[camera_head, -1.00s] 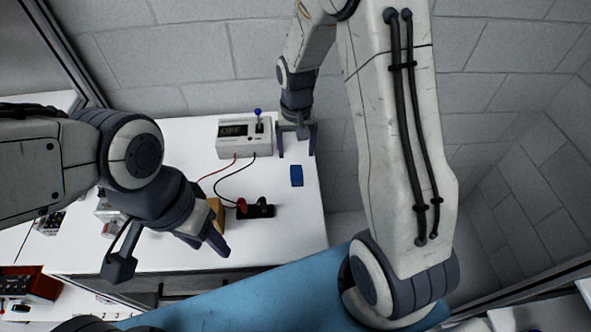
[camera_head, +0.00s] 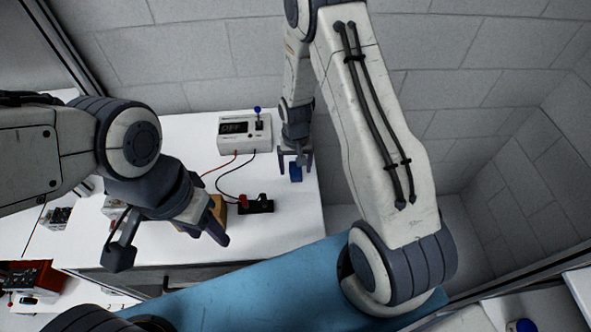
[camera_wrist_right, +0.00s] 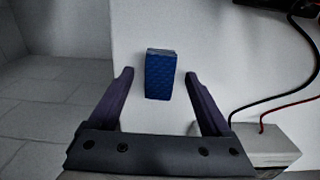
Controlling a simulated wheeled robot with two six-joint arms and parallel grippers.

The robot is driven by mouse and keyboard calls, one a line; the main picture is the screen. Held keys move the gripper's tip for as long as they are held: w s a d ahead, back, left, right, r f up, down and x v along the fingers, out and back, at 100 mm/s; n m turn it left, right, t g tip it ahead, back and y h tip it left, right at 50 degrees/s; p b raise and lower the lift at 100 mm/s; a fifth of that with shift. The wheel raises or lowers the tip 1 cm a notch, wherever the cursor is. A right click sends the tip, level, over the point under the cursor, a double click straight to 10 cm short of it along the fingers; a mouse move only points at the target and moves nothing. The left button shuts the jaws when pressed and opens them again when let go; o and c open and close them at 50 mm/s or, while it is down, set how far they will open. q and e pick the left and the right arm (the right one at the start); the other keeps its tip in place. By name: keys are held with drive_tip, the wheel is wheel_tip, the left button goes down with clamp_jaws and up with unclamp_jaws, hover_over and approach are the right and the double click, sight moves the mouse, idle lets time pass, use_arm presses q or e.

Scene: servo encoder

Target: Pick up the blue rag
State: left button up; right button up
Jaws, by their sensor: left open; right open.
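The blue rag (camera_head: 295,172) is a small folded blue block on the white table, near its right edge. In the right wrist view the rag (camera_wrist_right: 160,75) lies between and slightly beyond the fingertips, with a patterned top. My right gripper (camera_head: 295,160) is open above the rag, one finger on each side; in the right wrist view the gripper (camera_wrist_right: 158,80) has clear gaps to the rag on both sides. My left gripper (camera_head: 205,232) is over the table's front left part, open, with its fingers partly hidden.
A grey box with an OFF display (camera_head: 245,132) and a blue-knobbed lever stands behind the rag. Red and black wires run from it to a black connector block (camera_head: 256,206). An orange-brown block (camera_head: 218,208) sits by my left gripper. The table's right edge is close to the rag.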

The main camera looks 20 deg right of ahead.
clamp_jaws()
drive_tip(key=shift+r, duration=0.15)
